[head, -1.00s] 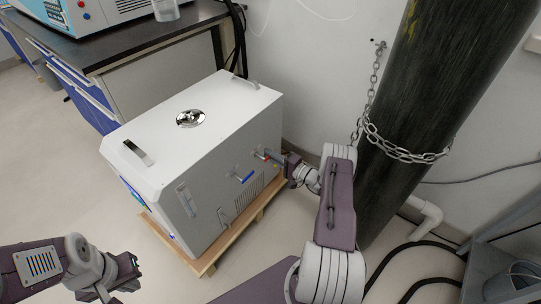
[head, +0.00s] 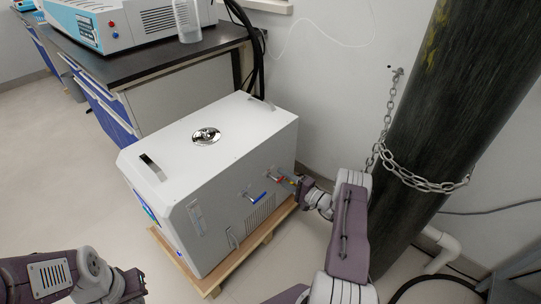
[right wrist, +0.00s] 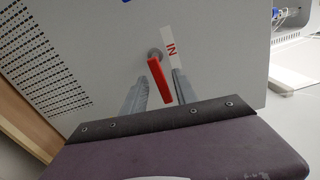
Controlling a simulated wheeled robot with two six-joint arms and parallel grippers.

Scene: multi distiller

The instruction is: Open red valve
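The red valve (head: 277,180) is on the side of the white box machine (head: 165,168), near its right end. In the right wrist view its red handle (right wrist: 160,80) slants downward beside a white "IN" label. My right gripper (right wrist: 158,90) is open, with one finger on each side of the handle and gaps showing. In the head view my right gripper (head: 291,183) is close to the valve and partly hides it. My left gripper (head: 127,287) is at the lower left, apart from the machine, with its fingertips apart.
A blue-handled valve (head: 252,196) is left of the red one. The machine stands on a wooden pallet (head: 222,279). A chained dark cylinder (head: 445,130) stands right of my right arm. A bench (head: 150,68) is behind. The floor at left is clear.

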